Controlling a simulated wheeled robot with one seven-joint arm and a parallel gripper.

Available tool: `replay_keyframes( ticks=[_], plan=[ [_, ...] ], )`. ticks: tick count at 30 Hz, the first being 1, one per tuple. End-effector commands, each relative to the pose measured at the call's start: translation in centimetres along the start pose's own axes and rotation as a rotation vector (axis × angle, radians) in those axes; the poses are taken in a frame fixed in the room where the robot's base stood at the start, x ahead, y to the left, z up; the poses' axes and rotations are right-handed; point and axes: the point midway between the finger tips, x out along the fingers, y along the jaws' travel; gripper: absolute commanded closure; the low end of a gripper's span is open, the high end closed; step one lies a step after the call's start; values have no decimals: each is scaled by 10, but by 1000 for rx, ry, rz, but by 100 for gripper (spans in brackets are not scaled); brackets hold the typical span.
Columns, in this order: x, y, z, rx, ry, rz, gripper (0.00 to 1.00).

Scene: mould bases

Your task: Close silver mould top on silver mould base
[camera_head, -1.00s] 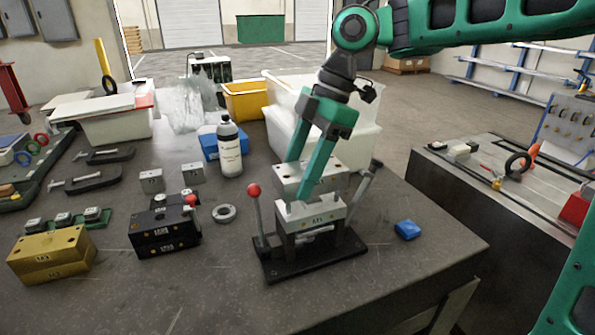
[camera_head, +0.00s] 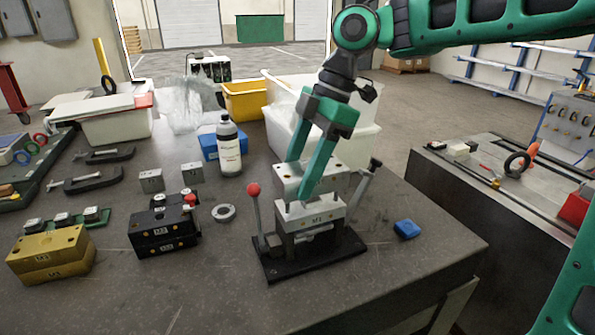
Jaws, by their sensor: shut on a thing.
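The silver mould base (camera_head: 313,217) stands in a fixture on a black plate (camera_head: 330,258), with a red-knobbed lever (camera_head: 254,190) on its left and a dark clamp arm on its right. The silver mould top (camera_head: 341,183) is a metal block above and behind the base, with a gap visible between them at the left. My gripper (camera_head: 306,192) comes down from above, its green fingers shut on the silver mould top. The fingers hide part of both pieces, so I cannot tell whether they touch.
A black mould (camera_head: 163,231) and a gold mould (camera_head: 50,255) stand to the left. A metal ring (camera_head: 225,213) lies left of the fixture and a blue block (camera_head: 407,229) lies right. A bottle (camera_head: 229,148) and white bin (camera_head: 365,140) stand behind. The front table is clear.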

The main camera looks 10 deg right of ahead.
Motion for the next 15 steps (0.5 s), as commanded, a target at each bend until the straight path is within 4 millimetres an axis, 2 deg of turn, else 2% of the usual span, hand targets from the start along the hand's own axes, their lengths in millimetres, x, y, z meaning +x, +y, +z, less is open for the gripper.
replay_keyframes(
  ticks=[15],
  plan=[
    [4,0,2,0,1,2,97]
  ],
)
